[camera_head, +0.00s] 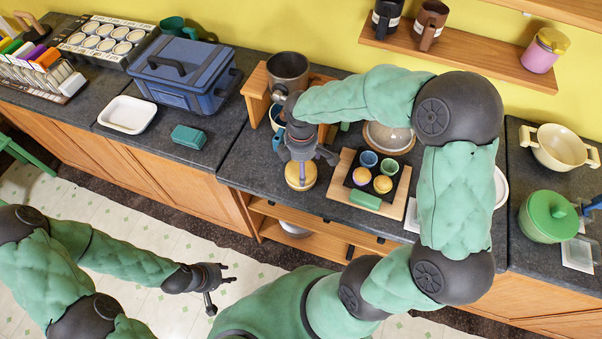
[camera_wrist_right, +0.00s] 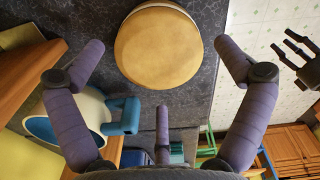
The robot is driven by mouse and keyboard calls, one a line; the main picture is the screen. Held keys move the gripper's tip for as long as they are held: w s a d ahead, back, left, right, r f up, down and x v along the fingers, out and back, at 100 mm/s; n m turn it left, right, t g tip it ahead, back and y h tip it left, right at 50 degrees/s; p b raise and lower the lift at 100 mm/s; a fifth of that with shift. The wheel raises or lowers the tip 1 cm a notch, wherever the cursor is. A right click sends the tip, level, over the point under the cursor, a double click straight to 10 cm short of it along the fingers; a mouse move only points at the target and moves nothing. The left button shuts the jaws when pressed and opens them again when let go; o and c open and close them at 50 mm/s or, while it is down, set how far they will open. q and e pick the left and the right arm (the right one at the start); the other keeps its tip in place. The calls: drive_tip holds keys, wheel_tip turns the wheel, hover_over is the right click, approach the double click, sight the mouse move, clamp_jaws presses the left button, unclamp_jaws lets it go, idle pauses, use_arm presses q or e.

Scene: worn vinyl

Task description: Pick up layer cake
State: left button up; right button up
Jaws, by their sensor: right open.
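The layer cake (camera_head: 301,178) is a round golden-tan disc on the dark counter near its front edge. In the right wrist view its flat top (camera_wrist_right: 158,45) shows plainly. My right gripper (camera_head: 306,160) is above the cake and hides part of it in the head view. In the right wrist view its purple fingers are spread wide around an empty gap, with the cake ahead between them. I cannot tell any contact. My left gripper (camera_head: 218,286) hangs over the floor in front of the cabinets, away from the cake, with its fingers apart and empty.
Behind are a wooden stand (camera_head: 256,93) with a metal pot (camera_head: 288,72) and a blue mug (camera_wrist_right: 42,128). A blue box (camera_head: 185,72) and teal case (camera_head: 188,136) lie left.

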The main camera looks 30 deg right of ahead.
wheel_tip(320, 180, down, 4)
drive_tip(key=shift+w+f+b, duration=0.1)
drive_tip(key=shift+f+b, duration=0.05)
drive_tip(key=shift+b, duration=0.35)
drive_tip(key=c, duration=1.1)
drive_tip(key=shift+o, duration=0.2)
